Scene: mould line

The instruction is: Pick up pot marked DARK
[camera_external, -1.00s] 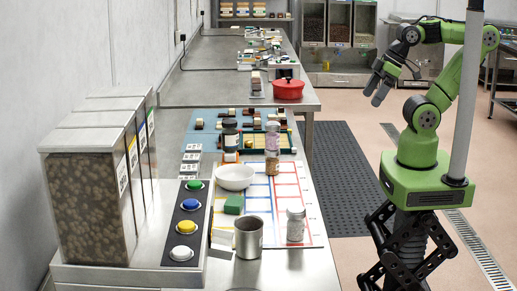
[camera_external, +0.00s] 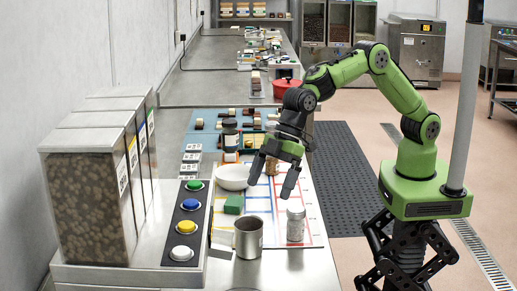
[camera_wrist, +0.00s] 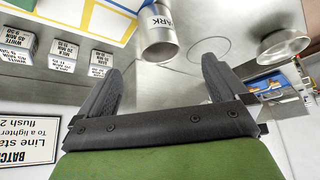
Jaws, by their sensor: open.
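A grey metal pot (camera_wrist: 160,38) with DARK lettering on its side shows at the top of the wrist view, seen at a tilted angle and cut off by the frame. A matching metal pot (camera_external: 249,238) stands upright on the bench in the external view, at the near edge of the grid board; its lettering cannot be read there. My gripper (camera_external: 271,186) is open and empty above the board, farther along the bench than the pot and apart from it. In the wrist view my gripper's fingers (camera_wrist: 161,70) are spread, with nothing between them.
A jar (camera_external: 295,224) stands right of the pot. A button panel (camera_external: 188,226) is to the left. Printed cards (camera_wrist: 62,55) stand near the pot. Bare metal bench lies beside it.

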